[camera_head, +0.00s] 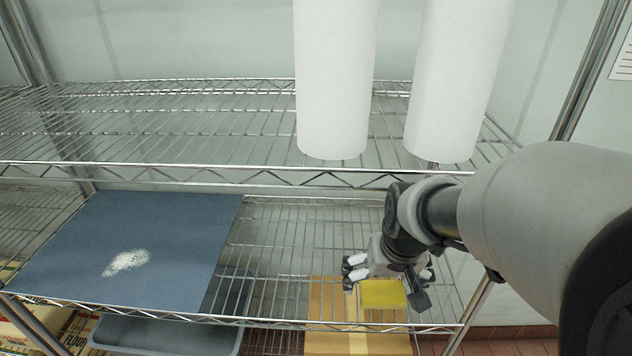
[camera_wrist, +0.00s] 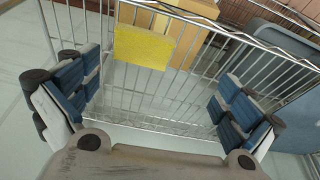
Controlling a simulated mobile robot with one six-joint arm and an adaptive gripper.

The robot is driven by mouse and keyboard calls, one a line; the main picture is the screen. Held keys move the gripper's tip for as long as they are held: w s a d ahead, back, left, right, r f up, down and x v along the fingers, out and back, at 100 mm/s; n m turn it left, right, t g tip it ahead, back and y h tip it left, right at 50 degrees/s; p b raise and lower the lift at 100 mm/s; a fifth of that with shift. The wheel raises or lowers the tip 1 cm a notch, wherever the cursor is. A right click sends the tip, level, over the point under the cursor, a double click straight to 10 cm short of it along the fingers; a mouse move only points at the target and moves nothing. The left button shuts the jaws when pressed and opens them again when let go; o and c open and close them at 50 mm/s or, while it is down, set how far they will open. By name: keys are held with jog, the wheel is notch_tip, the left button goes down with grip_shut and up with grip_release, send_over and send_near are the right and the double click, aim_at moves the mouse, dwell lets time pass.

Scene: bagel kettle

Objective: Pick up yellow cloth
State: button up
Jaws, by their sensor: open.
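The yellow cloth (camera_head: 382,294) is a small flat rectangle lying on the wire shelf (camera_head: 275,235), near its front edge at the right. In the wrist view the cloth (camera_wrist: 144,47) lies beyond the fingers, left of centre and towards the top. My gripper (camera_head: 390,272) is above the shelf just behind the cloth, partly overlapping it in the head view. In the wrist view my gripper (camera_wrist: 160,95) has its blue-padded fingers spread wide with nothing between them. The cloth is not between the fingertips.
A blue mat (camera_head: 170,225) with white powder (camera_head: 127,262) lies at the left of the same shelf. Two white paper rolls (camera_head: 335,80) (camera_head: 458,80) stand on the upper shelf (camera_head: 200,130) above. A cardboard box (camera_head: 350,343) and a grey bin (camera_head: 165,335) sit below.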

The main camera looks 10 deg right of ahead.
aim_at(383, 291)
jog(key=shift+m, duration=0.3)
jog(key=w+d+f, duration=0.2)
jog(key=d+f, duration=0.1)
jog(key=shift+w+f, duration=0.1)
jog(key=shift+w, duration=0.15)
jog(key=b+x, duration=0.2)
jog(key=x, duration=0.5)
jog(key=shift+d+f, duration=0.15)
jog(key=shift+f, duration=0.25)
jog(key=c, duration=0.9)
jog(key=shift+c, duration=0.2)
jog(key=shift+r, duration=0.15)
